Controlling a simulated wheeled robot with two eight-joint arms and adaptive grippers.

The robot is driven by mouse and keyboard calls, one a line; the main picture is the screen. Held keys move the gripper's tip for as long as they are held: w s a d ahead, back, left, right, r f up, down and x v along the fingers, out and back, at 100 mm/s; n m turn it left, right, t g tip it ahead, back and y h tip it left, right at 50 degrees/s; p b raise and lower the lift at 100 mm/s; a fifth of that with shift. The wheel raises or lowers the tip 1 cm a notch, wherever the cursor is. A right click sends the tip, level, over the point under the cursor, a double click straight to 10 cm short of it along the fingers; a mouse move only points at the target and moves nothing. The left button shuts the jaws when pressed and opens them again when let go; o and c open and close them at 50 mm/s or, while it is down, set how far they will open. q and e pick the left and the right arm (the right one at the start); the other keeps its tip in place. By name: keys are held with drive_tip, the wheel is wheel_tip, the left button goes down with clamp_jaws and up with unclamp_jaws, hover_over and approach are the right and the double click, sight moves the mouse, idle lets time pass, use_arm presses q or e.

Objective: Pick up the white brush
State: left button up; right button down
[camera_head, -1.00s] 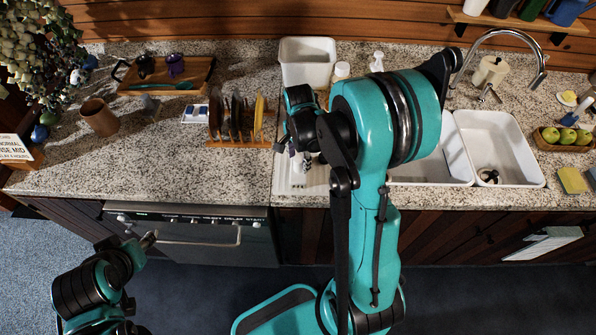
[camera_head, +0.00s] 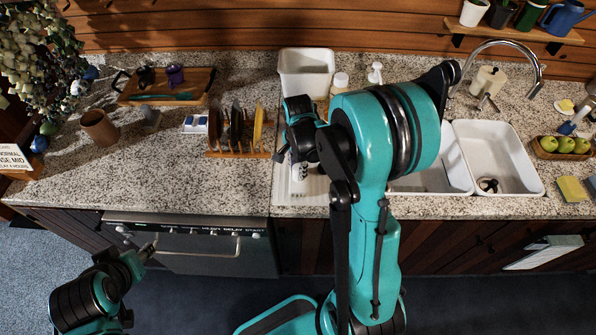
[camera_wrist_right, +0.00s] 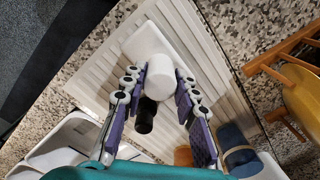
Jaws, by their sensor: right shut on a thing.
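A white thing with a rounded end, which looks like the white brush (camera_wrist_right: 163,76), is between the purple finger pads of my right gripper (camera_wrist_right: 158,82) in the right wrist view. The gripper is shut on it. A flat white part shows beyond it and a black part toward the palm. In the head view a white piece of it (camera_head: 299,172) shows below my right gripper, over the ribbed white drainboard (camera_head: 283,196). My right arm hides much of this spot. My left arm's end (camera_head: 148,246) is low, in front of the counter; its fingers are too unclear to judge.
A wooden plate rack (camera_head: 237,153) with plates stands left of the drainboard. A white tub (camera_head: 306,72) is behind it. White sink basins (camera_head: 500,160) and a curved faucet (camera_head: 508,45) are to the right. The counter at left front (camera_head: 150,185) is clear.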

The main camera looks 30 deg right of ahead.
wheel_tip(320, 180, up, 3)
drive_tip(key=shift+r+p, duration=0.1)
drive_tip(key=shift+p, duration=0.2)
drive_tip(key=s+d+r+p, duration=0.1)
drive_tip(key=s+d+r, duration=0.5)
drive_tip(key=s, duration=0.3)
drive_tip(key=shift+s+d+r+p, duration=0.25)
drive_tip(key=shift+d+r+p, duration=0.15)
drive_tip(key=shift+r, duration=0.05)
drive_tip(key=c, duration=2.2)
unclamp_jaws()
drive_tip(key=shift+o, duration=0.2)
